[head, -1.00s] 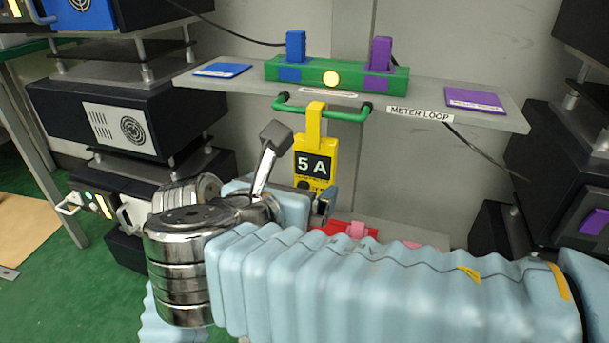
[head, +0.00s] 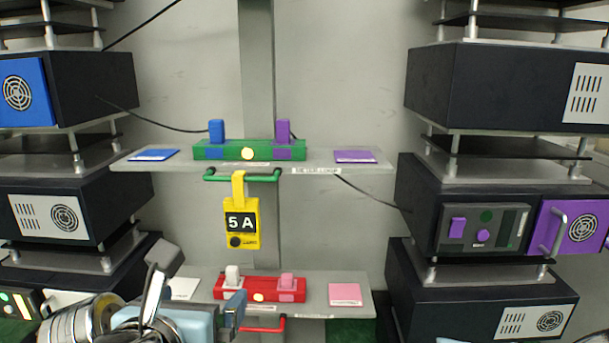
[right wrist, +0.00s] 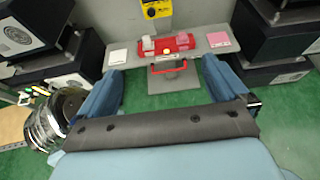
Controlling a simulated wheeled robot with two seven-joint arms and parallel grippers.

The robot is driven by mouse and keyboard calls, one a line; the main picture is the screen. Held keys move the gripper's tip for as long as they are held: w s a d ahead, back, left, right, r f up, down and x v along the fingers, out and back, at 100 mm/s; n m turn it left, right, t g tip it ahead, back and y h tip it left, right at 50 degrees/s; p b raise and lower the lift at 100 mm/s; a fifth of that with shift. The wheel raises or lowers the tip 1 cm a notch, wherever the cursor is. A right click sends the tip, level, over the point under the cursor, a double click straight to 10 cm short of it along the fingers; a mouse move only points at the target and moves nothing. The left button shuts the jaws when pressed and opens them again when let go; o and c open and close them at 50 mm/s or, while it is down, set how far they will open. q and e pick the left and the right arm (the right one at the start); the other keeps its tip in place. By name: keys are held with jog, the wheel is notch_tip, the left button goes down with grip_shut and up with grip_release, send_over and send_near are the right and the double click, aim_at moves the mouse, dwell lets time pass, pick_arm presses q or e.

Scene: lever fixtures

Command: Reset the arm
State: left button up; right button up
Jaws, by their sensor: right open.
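My right gripper (head: 215,314) is low in the head view, left of centre, in front of the lower shelf. Part of it is cut off by the bottom edge. In the right wrist view my right gripper (right wrist: 163,78) has its two blue fingers wide apart with nothing between them. The red block with its handle (right wrist: 175,45) shows beyond the fingers, apart from them. My chrome wrist part (head: 75,325) is at the lower left of the head view. My left gripper is in neither view.
The upper shelf (head: 330,168) holds a green block (head: 250,149) with blue and purple plugs. A yellow 5 A meter (head: 241,224) hangs from its green handle. The lower shelf (head: 355,312) holds a red block (head: 258,289). Black equipment stacks (head: 505,95) stand on both sides.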

jog(key=w+d+f+m+g+p, duration=0.1)
jog(key=w+d+f+m+g, duration=0.15)
jog(key=f, duration=0.65)
jog(key=w+d+f+m+g+p, duration=0.1)
jog(key=d+f+m+g, duration=0.2)
jog(key=f, duration=0.6)
jog(key=w+d+f+m+g+p, duration=0.1)
jog(key=w+d+f+m+g, duration=0.2)
jog(key=f, duration=0.6)
pick_arm(q)
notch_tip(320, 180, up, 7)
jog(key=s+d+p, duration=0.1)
jog(key=p, duration=0.3)
pick_arm(e)
jog(key=s+d+f+m+g+y, duration=0.2)
jog(key=s+d+f+m, duration=0.3)
jog(key=d+f+m, duration=0.3)
jog(key=s+d+f+m+g+y, duration=0.2)
jog(key=s+d+f+m, duration=0.3)
jog(key=f+m, duration=0.9)
jog(key=d+m, duration=0.3)
jog(key=m, duration=0.4)
jog(key=shift+s+d, duration=0.4)
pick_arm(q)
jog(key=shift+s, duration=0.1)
pick_arm(e)
jog(key=shift+r+y, duration=0.1)
jog(key=shift+y, duration=0.2)
jog(key=shift+c, duration=0.2)
